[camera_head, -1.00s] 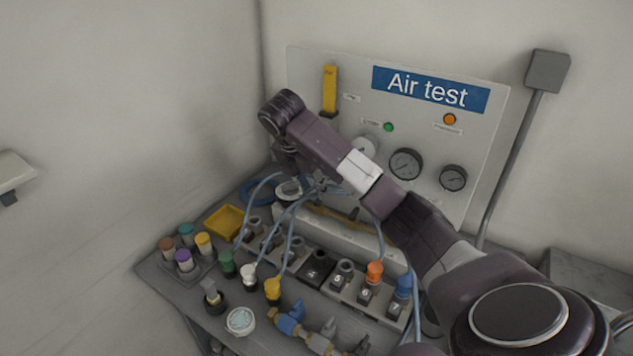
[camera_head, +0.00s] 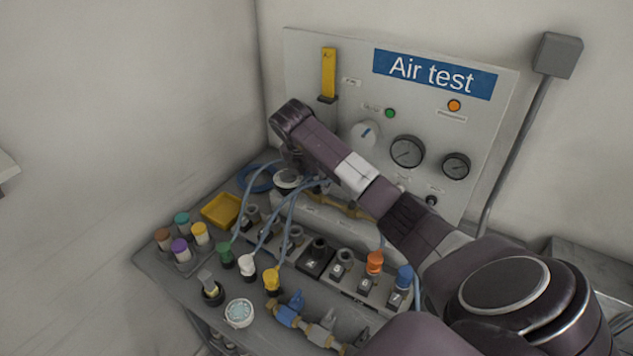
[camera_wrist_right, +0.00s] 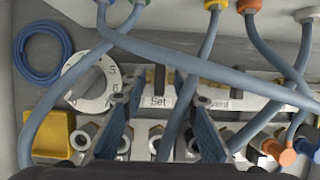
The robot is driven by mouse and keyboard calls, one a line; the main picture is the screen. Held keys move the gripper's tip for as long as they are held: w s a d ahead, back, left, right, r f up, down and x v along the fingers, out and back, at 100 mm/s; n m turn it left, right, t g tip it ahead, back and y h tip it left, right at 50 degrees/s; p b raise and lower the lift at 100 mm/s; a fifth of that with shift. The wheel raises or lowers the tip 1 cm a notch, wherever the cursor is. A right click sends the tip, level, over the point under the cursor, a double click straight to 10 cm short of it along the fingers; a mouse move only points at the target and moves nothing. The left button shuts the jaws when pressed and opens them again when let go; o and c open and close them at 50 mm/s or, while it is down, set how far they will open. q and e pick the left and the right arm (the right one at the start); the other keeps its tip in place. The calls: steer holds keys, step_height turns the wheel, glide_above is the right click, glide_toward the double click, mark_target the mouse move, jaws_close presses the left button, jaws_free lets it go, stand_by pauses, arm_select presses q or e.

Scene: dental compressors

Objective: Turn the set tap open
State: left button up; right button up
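The label "Set" (camera_wrist_right: 158,101) shows in the right wrist view on a pale strip. My right gripper (camera_wrist_right: 160,103) is open and empty, with one finger on each side of the Set label. The frames do not show clearly whether either finger touches the tap. In the head view my right gripper (camera_head: 314,180) is over the back of the bench, mostly hidden by its own wrist and hoses. The set tap cannot be made out there. My left gripper is not in view.
Blue-grey hoses (camera_wrist_right: 200,65) cross close around the fingers. A second label and handle stand right of Set. A white dial (camera_wrist_right: 90,85) and a yellow tray (camera_wrist_right: 52,135) lie to the left. The Air test panel (camera_head: 475,130) rises behind; numbered sockets (camera_head: 330,262) stand in front.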

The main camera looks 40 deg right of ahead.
jaws_close()
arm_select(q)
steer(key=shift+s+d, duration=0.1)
